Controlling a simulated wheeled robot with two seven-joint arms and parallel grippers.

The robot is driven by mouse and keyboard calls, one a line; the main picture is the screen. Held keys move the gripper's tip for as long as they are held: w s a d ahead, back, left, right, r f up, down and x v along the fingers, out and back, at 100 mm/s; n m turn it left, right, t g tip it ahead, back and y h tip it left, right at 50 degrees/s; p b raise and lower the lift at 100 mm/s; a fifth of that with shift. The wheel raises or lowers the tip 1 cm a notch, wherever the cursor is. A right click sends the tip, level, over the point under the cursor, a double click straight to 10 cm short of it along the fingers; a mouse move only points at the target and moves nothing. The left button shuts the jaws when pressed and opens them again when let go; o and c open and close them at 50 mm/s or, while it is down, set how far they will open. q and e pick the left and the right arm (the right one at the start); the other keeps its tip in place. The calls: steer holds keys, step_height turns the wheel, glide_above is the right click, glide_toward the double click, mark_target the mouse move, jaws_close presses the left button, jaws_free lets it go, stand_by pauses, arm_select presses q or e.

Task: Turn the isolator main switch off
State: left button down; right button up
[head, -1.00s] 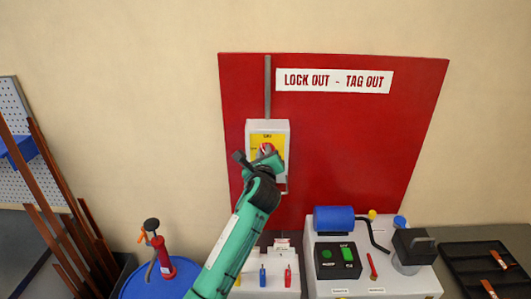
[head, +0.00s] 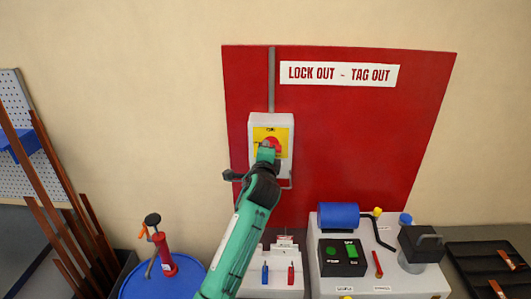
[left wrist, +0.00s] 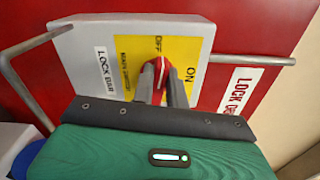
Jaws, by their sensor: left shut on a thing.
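The isolator main switch is a pale grey box (head: 285,122) on the red board, with a yellow plate (head: 259,135) and a red rotary handle (head: 273,142). My left gripper (head: 268,153) is in front of the box and partly hides the handle. In the left wrist view the left gripper's fingers (left wrist: 162,88) lie on both sides of the red handle (left wrist: 159,66) and are shut on it. The yellow plate (left wrist: 140,62) there shows OFF and ON lettering; the handle's exact setting is hard to tell. My right gripper is not in view.
The red lock out - tag out board (head: 350,140) surrounds the box. A grey conduit (head: 271,80) runs up from it. A blue drum (head: 150,285) is at lower left.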

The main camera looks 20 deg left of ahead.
arm_select(q)
steer(key=shift+f+n+b, duration=0.2)
steer(key=shift+n+b, duration=0.1)
steer(key=shift+n, duration=0.5)
steer(key=c, duration=1.4)
jaws_free()
steer(key=b+v, duration=0.4)
steer(key=v, duration=0.9)
steer(key=shift+s+b, duration=0.3)
steer(key=shift+s, duration=0.1)
